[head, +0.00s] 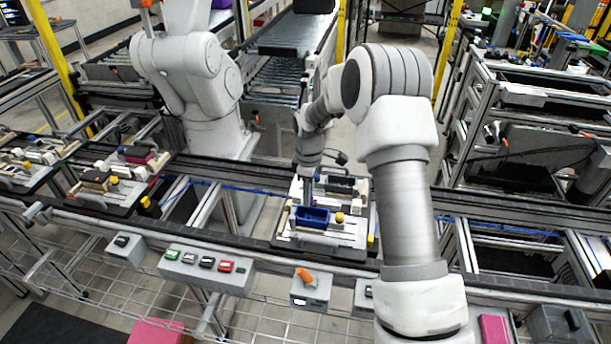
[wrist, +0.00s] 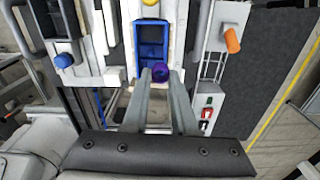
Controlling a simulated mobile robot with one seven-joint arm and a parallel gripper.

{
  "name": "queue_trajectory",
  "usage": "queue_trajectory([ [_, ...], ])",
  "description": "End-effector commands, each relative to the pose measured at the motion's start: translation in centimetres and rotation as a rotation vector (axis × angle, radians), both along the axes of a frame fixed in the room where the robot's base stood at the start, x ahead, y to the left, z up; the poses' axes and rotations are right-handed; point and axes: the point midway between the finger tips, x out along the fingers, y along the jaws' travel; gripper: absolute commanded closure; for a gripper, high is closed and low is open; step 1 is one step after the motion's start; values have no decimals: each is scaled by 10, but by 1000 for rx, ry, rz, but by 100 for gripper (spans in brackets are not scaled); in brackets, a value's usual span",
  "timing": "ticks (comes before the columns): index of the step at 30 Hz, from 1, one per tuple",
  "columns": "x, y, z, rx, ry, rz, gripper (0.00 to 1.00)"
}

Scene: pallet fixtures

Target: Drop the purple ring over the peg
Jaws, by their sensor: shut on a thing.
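My gripper (wrist: 160,76) points down at the fixture, with its two fingers close together on a small purple ring (wrist: 160,72). The ring shows between the fingertips in the wrist view, beside the near end of a blue tray (wrist: 137,50). In the head view my gripper (head: 308,200) is over the fixture plate, just behind the blue tray (head: 312,216). I cannot make out the ring clearly there. I cannot pick out the peg for certain in either view; my fingers and the ring cover part of the plate.
A yellow knob (head: 340,217) stands right of the tray. A blue knob (wrist: 63,60) is on the fixture in the wrist view. A control box with an orange knob (head: 305,277) is at the front rail. Other fixtures with parts (head: 105,183) stand to the left on the conveyor.

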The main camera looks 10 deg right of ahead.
Motion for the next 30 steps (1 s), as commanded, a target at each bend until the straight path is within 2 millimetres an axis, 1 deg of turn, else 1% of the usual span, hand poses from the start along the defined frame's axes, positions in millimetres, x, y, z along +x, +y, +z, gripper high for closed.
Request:
queue_trajectory([
  [1,4,-1,6,-2,-1,22,100],
  [5,8,-3,12,-5,0,60,100],
  [11,8,-3,7,-5,0,68,100],
  [17,8,-2,-8,-5,0,67,100],
  [27,8,-2,-44,-5,1,66,100],
  [30,8,-2,-51,-4,0,65,100],
])
